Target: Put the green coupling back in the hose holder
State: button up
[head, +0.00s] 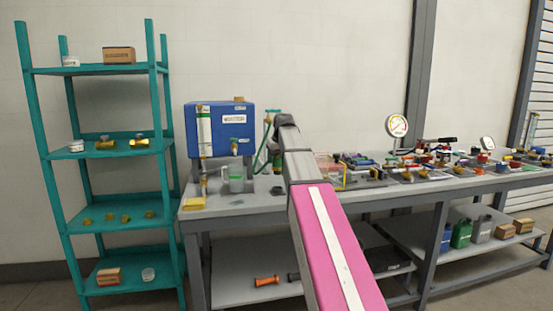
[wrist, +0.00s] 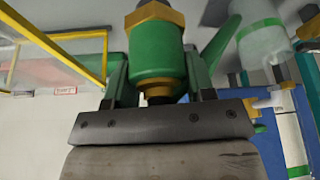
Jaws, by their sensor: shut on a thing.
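The green coupling (wrist: 157,52), with a brass hex collar, sits between the fingers of my gripper (wrist: 158,88) in the wrist view. My gripper is shut on it. A green hose (wrist: 218,45) runs beside the coupling on the right. I cannot clearly make out the hose holder in either view.
A clear jug (head: 236,181) stands on the bench left of my wrist; it also shows in the wrist view (wrist: 264,42). A yellow frame (wrist: 75,52) is close on the other side. A teal shelf (head: 105,152) stands at left.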

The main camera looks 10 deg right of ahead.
aim_at(280, 161)
jog(key=shift+r, duration=0.2)
jog(key=shift+f, duration=0.1)
jog(key=shift+f, duration=2.6)
jog(key=shift+f, duration=1.7)
jog(key=o, duration=1.1)
jog(key=shift+r, duration=0.1)
jog(key=v, duration=1)
jog(key=shift+s+r, duration=0.2)
jog(key=shift+r, duration=0.15)
